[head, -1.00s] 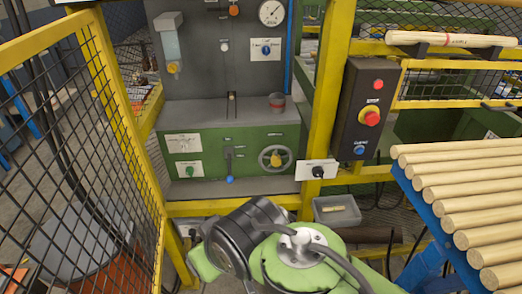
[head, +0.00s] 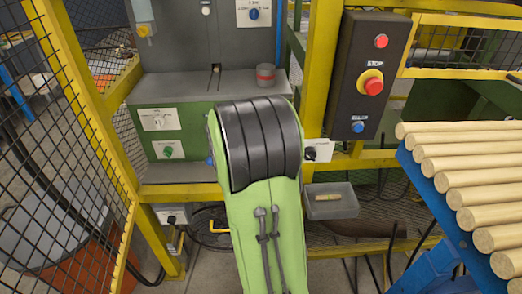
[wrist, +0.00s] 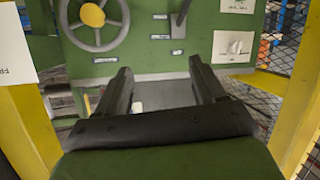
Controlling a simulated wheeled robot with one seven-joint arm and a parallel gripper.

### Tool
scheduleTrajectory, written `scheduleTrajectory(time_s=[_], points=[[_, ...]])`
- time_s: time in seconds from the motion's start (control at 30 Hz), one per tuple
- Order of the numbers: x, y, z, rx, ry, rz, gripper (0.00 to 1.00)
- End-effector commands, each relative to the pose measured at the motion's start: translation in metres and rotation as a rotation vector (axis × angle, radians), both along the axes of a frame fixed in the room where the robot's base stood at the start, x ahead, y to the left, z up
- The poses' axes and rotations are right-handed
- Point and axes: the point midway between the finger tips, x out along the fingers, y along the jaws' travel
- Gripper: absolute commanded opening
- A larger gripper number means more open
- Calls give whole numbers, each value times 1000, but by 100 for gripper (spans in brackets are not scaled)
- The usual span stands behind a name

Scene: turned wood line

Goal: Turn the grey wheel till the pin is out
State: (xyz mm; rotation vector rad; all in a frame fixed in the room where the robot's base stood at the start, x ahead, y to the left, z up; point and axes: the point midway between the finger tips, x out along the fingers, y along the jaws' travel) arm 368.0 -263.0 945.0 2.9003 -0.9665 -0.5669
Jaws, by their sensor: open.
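The grey wheel (wrist: 95,18) shows at the upper left of the wrist view, on a green panel. It has a spoked rim and a yellow hub, and its top edge is cut off. My gripper (wrist: 160,68) is open and empty in front of the panel. Its fingers are below and to the right of the wheel in that picture and do not touch it. In the head view my arm hides the wheel and the gripper. I cannot make out the pin in either view.
A dark lever (wrist: 182,12) stands beside the wheel on the panel. A control box (head: 366,75) with a red stop button is on the yellow frame. A grey tray (head: 316,211) hangs below it. Wooden rods (head: 490,190) lie at right. Yellow mesh fencing (head: 70,130) stands at left.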

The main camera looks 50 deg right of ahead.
Motion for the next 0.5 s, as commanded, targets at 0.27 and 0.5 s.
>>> scheduleTrajectory(time_s=[0.27, 0.5], points=[[-55, -82, -101, -245, -165, -158, 69], [-51, -98, -100, -287, -197, -166, 69]])
